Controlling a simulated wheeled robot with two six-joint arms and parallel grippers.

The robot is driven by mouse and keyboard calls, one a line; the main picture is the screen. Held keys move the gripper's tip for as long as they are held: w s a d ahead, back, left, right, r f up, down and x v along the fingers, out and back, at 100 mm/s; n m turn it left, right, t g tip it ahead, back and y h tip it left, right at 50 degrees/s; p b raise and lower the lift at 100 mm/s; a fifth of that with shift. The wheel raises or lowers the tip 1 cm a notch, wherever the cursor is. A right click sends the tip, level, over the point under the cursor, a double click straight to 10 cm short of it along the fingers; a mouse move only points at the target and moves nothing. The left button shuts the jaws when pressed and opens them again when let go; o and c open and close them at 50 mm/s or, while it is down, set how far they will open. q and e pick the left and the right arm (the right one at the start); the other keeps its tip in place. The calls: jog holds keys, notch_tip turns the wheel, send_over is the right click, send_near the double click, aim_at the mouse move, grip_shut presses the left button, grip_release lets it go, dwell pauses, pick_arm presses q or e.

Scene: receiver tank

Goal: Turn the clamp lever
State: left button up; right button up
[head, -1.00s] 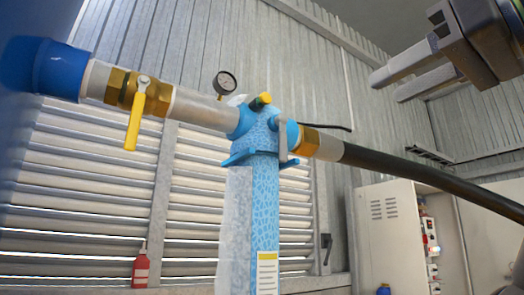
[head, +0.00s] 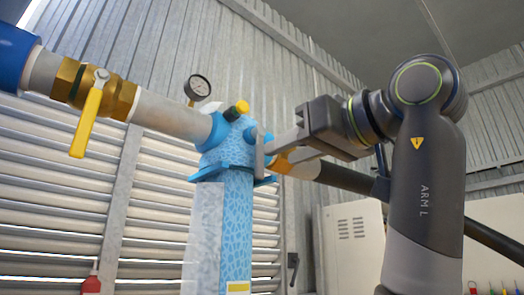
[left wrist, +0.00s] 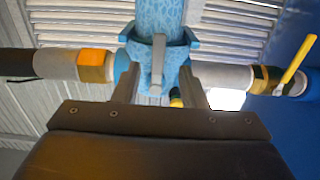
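The clamp lever is a short grey bar (head: 260,156) on the side of the blue tank head (head: 225,150). In the left wrist view the lever (left wrist: 157,66) hangs in front of the blue body. My left gripper (head: 276,152) reaches in from the right in the head view, its fingertips close to the lever. In the left wrist view my left gripper (left wrist: 158,78) is open, one finger on each side of the lever, with visible gaps. Whether a finger touches the tank head is unclear. My right gripper is not in view.
A brass valve with a yellow handle (head: 88,120) sits on the left pipe (head: 165,113). A pressure gauge (head: 198,88) and a yellow knob (head: 241,107) stand on top of the tank head. A black hose (head: 345,176) runs right behind my arm. A white cabinet (head: 350,240) stands behind.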

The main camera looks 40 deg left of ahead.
aim_at(261, 162)
pick_arm(q)
jog(key=a+p, duration=0.1)
jog(key=a, duration=0.3)
jog(key=shift+w+r, duration=0.1)
jog(key=shift+r, duration=0.05)
jog(key=shift+w+a, duration=0.1)
jog(key=shift+a, duration=0.6)
jog(key=shift+d, duration=0.15)
jog(key=shift+c, duration=0.6)
grip_shut()
